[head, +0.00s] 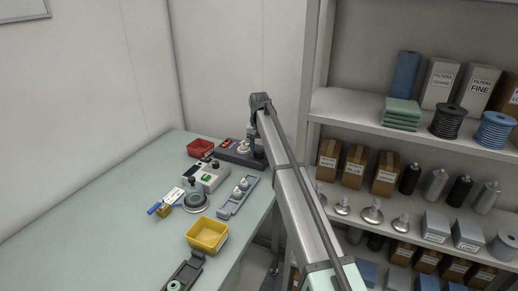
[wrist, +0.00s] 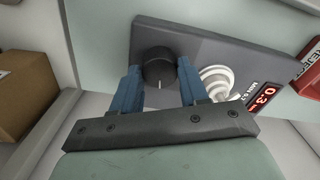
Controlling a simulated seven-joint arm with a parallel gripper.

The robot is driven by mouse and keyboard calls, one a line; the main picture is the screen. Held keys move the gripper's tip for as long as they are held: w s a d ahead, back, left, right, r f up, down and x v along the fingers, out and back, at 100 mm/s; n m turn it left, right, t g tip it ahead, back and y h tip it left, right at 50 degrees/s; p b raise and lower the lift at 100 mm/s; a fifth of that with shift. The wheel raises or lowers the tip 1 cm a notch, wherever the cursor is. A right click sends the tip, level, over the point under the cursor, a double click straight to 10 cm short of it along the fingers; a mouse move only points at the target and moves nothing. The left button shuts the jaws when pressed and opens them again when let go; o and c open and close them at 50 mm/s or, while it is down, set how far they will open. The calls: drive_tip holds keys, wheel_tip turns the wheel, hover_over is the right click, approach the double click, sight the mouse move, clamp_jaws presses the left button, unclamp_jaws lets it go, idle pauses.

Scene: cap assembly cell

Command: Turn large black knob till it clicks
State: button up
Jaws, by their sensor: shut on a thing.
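The large black knob (wrist: 158,72) sits on a dark grey panel box (wrist: 205,45), with a pale pointer line on its face toward the gripper's palm. My gripper (wrist: 159,64) has its two blue fingers on either side of the knob and is shut on it. In the head view the panel box (head: 232,157) stands at the table's far right end. There my arm hides the knob and most of the gripper.
A white ringed fitting (wrist: 217,80) and a red display reading 0.3 (wrist: 265,92) sit beside the knob. A red bin (head: 200,147), a yellow bin (head: 207,235) and small fixtures stand on the table (head: 110,225). Stocked shelves (head: 350,107) rise at the right.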

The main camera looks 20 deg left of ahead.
sight(259, 151)
drive_tip(key=m, duration=0.4)
drive_tip(key=shift+m, duration=2.1)
drive_tip(key=o, duration=1.1)
drive_tip(key=shift+c, duration=0.2)
wheel_tip(259, 151, up, 14)
drive_tip(key=shift+f, duration=0.1)
